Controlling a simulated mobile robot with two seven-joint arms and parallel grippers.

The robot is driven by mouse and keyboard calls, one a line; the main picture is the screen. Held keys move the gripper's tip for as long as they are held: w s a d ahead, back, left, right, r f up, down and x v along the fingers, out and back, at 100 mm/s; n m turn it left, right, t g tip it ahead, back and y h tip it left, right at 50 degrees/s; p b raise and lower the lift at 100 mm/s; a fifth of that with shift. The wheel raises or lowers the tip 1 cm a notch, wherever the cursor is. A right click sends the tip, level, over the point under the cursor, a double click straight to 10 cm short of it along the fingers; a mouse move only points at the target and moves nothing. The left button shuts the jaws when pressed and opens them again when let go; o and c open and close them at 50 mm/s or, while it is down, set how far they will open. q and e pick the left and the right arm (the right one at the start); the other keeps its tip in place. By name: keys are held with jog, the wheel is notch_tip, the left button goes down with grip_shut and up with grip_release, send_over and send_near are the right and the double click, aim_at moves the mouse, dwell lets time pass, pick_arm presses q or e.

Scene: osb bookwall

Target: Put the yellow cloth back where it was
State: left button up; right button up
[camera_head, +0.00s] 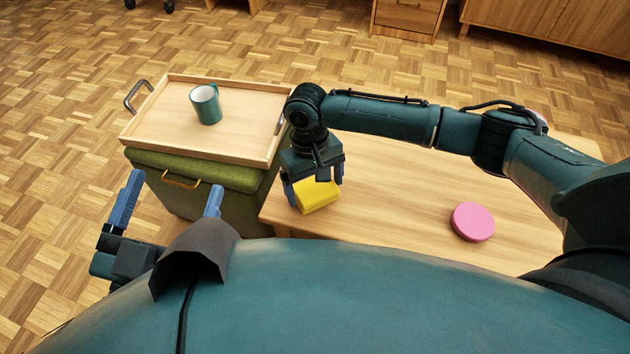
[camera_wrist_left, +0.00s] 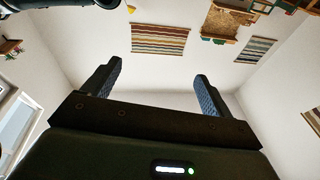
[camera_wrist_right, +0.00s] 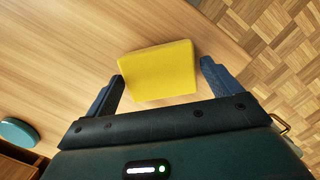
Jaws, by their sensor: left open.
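The yellow cloth (camera_head: 318,194), a folded block shape, is at the left part of the low wooden table, near its edge. My right gripper (camera_head: 314,190) is above it, pointing down and partly hiding it. In the right wrist view the cloth (camera_wrist_right: 158,71) shows ahead of and between the fingertips of my right gripper (camera_wrist_right: 161,72), which are wide apart. I cannot tell whether they touch it. My left gripper (camera_head: 168,195) is open and empty at the lower left, away from the table. The left wrist view shows nothing between its fingers (camera_wrist_left: 157,70).
A pink disc (camera_head: 472,222) lies on the right part of the table (camera_head: 400,205). A wooden tray (camera_head: 165,115) with a teal mug (camera_head: 206,104) rests on a green ottoman (camera_head: 190,173) left of the table. The table's middle is clear. Cabinets stand at the back.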

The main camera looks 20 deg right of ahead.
aim_at(313, 186)
jog(key=shift+o, duration=0.9)
pick_arm(q)
jog(key=shift+f, duration=0.15)
pick_arm(e)
jog(key=shift+r, duration=0.2)
jog(key=r+p, duration=0.1)
jog(key=r, duration=0.2)
jog(key=r+p, duration=0.1)
jog(key=shift+w+a+r+p, duration=0.1)
jog(key=shift+w+r+p, duration=0.25)
jog(key=shift+r, duration=0.05)
pick_arm(q)
jog(key=p, duration=0.1)
jog(key=a+m+y+p, duration=0.1)
jog(key=p, duration=0.1)
jog(key=shift+s, duration=0.25)
pick_arm(e)
notch_tip(313, 186, up, 7)
jog(key=w, duration=0.1)
pick_arm(q)
jog(key=shift+g, duration=0.4)
pick_arm(e)
jog(key=shift+a, duration=0.1)
